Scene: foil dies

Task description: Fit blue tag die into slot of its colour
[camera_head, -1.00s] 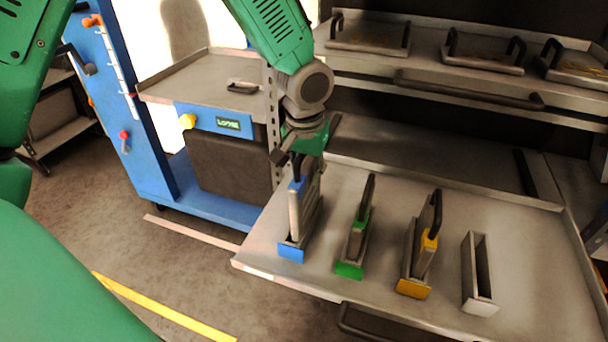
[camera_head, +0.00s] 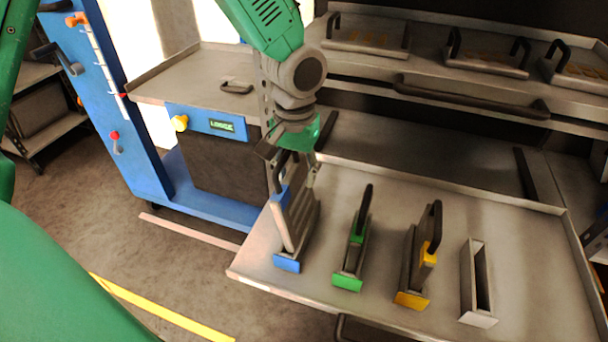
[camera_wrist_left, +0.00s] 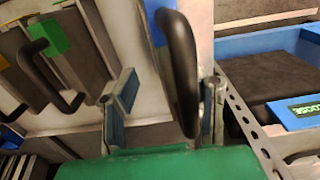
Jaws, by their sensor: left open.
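The blue tag die (camera_head: 292,222) is a grey plate with a blue tag and a black loop handle. It stands, leaning slightly left, in the blue-fronted slot (camera_head: 287,264) at the left of the tray; how deep it sits I cannot tell. My left gripper (camera_head: 292,168) is open at its top. In the left wrist view the black handle (camera_wrist_left: 180,75) is between the spread fingers, nearer the right one, and the blue tag (camera_wrist_left: 155,22) shows beside it. My right gripper is not in view.
The green tag die (camera_head: 357,238) and the yellow tag die (camera_head: 424,255) stand in matching slots. A plain grey slot (camera_head: 478,285) is empty at the right. The tray (camera_head: 540,260) has clear room at right. A shelf (camera_head: 440,80) with handled plates is behind; a blue cart (camera_head: 205,200) stands left.

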